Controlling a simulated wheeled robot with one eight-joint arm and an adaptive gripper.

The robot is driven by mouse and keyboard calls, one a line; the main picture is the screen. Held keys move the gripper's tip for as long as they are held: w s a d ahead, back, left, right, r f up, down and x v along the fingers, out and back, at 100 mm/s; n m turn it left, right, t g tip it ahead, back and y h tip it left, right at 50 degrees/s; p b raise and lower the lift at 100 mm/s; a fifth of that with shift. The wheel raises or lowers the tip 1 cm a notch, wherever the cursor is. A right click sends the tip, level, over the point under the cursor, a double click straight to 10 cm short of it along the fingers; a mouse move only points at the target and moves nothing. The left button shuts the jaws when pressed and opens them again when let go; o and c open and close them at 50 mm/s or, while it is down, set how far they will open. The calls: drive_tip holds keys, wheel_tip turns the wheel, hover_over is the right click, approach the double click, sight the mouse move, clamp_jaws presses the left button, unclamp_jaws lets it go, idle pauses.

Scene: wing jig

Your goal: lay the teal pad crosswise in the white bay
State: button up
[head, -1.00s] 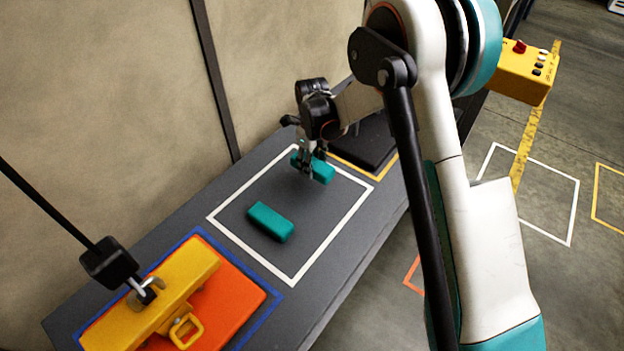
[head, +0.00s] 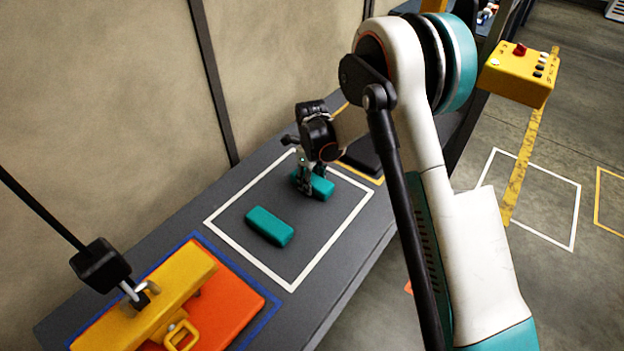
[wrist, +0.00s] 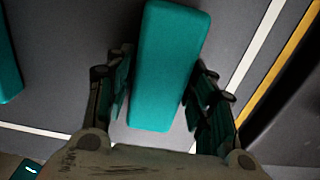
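One teal pad (head: 318,186) lies in the far part of the white-outlined bay (head: 332,243), roughly parallel to the bay's short sides. A second teal pad (head: 268,226) lies nearer, at a similar angle and apart from the first. My gripper (head: 309,187) is down at the far pad. In the wrist view my gripper (wrist: 162,88) has one finger on each side of that pad (wrist: 166,70). A narrow gap shows at the left finger; contact at the right finger is unclear. The second pad shows at the left edge (wrist: 8,65).
A blue-outlined bay (head: 262,318) at the near left holds an orange block (head: 228,305) and a yellow clamp-like part (head: 165,285). A dark block (head: 362,158) sits in a yellow-outlined bay beyond the white one. A wall borders the table's left side.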

drive_tip(key=shift+o, duration=0.5)
drive_tip(key=shift+r, duration=0.1)
wheel_tip(320, 180, up, 12)
drive_tip(key=p, duration=0.4)
drive_tip(key=shift+p, duration=0.35)
drive_tip(key=s+d+r+n+t, duration=0.2)
drive_tip(key=s+d+r+n, duration=0.3)
drive_tip(key=r, duration=0.5)
drive_tip(key=s+d+r+n+t, duration=0.1)
drive_tip(key=s+d+r+n, duration=0.5)
drive_tip(key=r, duration=0.3)
drive_tip(key=s+d+r+n+t, duration=0.1)
drive_tip(key=s+d+n+t, duration=0.1)
drive_tip(key=s+d+n, duration=0.2)
drive_tip(key=s+d+r+n+t, duration=0.2)
drive_tip(key=s+d+n, duration=0.2)
drive_tip(key=s+n, duration=0.6)
drive_tip(key=s, duration=0.6)
drive_tip(key=shift+d+r+n, duration=0.15)
drive_tip(key=shift+d+n, duration=0.1)
drive_tip(key=shift+n, duration=0.05)
drive_tip(key=shift+c, duration=0.5)
